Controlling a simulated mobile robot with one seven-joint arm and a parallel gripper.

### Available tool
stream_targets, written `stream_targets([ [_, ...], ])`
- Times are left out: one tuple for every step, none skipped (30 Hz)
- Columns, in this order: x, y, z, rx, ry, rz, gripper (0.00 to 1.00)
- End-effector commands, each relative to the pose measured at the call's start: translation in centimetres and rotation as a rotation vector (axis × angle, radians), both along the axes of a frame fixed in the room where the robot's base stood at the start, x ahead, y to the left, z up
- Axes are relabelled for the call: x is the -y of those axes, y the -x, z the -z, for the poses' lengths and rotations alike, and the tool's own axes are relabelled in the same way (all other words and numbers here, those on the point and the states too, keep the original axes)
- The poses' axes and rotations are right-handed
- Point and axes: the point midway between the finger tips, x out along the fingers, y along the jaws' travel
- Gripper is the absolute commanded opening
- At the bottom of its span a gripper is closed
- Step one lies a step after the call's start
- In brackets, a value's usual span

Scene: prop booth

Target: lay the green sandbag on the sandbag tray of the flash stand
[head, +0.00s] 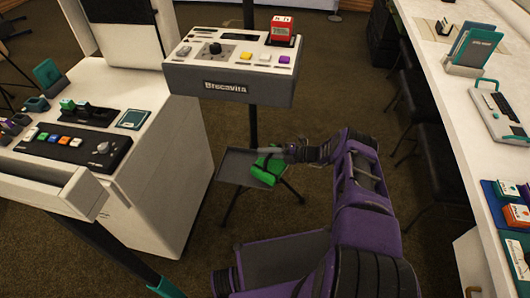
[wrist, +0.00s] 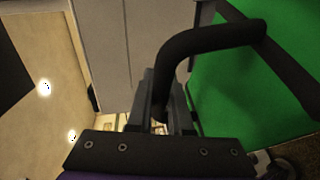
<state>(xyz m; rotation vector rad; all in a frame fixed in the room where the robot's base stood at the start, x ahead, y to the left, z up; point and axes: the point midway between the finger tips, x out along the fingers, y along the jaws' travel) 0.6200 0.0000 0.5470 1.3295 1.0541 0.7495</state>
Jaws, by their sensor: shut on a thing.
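The green sandbag (head: 265,170) is at the right part of the grey sandbag tray (head: 236,168), low on the flash stand (head: 253,124). The head view does not show clearly whether it rests on the tray or hangs just above it. My gripper (head: 284,153) reaches in from the right beside the sandbag. In the wrist view my gripper (wrist: 160,112) is shut on the black strap handle (wrist: 205,42) of the sandbag, whose green side (wrist: 245,88) fills the right. The sandbag's underside is hidden.
A control box (head: 230,82) with a red block (head: 282,29) sits on the stand above the tray. A white cabinet (head: 165,165) stands close left. A long white counter (head: 455,100) with dark stools (head: 440,165) runs along the right.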

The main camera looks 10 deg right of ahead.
Motion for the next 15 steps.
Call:
stream_targets([
  [0.02, -0.2, -0.27, 0.006, -0.004, 0.001, 0.0],
  [0.01, -0.19, -0.18, 0.006, -0.004, 0.001, 0.0],
  [0.01, -0.18, -0.06, 0.006, -0.004, 0.001, 0.0],
  [0.0, -0.17, 0.01, 0.006, -0.004, 0.001, 0.0],
  [0.0, -0.17, 0.08, 0.006, -0.004, 0.001, 0.0],
  [-0.02, 0.01, 0.39, 0.0, 0.0, -0.001, 0.26],
  [-0.01, 0.01, 0.37, 0.0, 0.0, 0.0, 0.31],
  [-0.01, 0.0, 0.36, 0.0, 0.0, 0.0, 0.36],
  [-0.01, -0.01, 0.36, 0.0, 0.0, 0.0, 0.44],
  [-0.01, -0.01, 0.36, 0.0, 0.0, 0.0, 0.48],
  [-0.01, 0.0, 0.36, 0.0, 0.0, 0.0, 0.48],
  [-0.01, 0.0, 0.37, 0.0, 0.0, 0.0, 0.48],
  [-0.01, 0.0, 0.37, 0.0, 0.0, 0.0, 0.48],
  [-0.01, 0.0, 0.37, 0.0, 0.0, 0.0, 0.48],
  [-0.01, 0.0, 0.37, 0.0, 0.0, 0.0, 0.48],
])
